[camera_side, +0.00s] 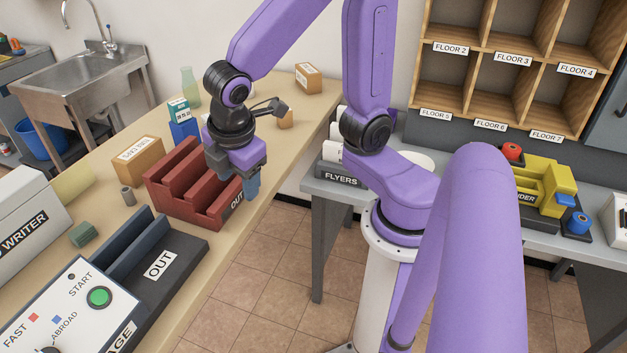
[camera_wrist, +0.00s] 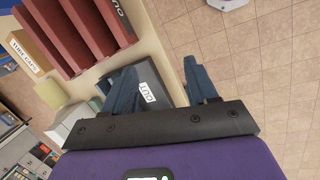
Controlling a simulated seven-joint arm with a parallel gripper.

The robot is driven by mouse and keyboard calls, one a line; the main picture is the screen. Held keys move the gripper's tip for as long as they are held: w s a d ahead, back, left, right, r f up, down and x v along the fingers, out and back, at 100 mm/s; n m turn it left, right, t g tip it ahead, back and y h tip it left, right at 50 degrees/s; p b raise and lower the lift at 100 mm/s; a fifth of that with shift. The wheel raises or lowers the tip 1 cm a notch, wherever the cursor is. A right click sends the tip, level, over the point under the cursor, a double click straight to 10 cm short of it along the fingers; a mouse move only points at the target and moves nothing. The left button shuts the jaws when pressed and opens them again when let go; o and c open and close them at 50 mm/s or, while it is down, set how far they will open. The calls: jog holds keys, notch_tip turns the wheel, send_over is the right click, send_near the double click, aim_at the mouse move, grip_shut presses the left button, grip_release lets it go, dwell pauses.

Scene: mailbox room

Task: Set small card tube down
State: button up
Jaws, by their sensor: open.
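My gripper (camera_side: 252,187) is pointing down beside the right end of the red sorter (camera_side: 180,202), near the table's edge. In the wrist view its two blue fingers (camera_wrist: 163,88) are spread with nothing held between them. I cannot make out the tube in the wrist view.
A dark OUT tray (camera_side: 185,250) lies in front of the red sorter, with a control panel (camera_side: 75,310) at the near left. A cardboard box (camera_side: 138,160), a blue box (camera_side: 184,130) and a green bottle (camera_side: 190,87) stand behind. Tiled floor (camera_side: 265,260) lies beyond the table edge.

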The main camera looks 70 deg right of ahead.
jog(key=s+d+m+g+y, duration=0.2)
jog(key=s+d, duration=0.1)
jog(key=s, duration=0.9)
jog(key=shift+s+d, duration=0.3)
jog(key=shift+s, duration=0.1)
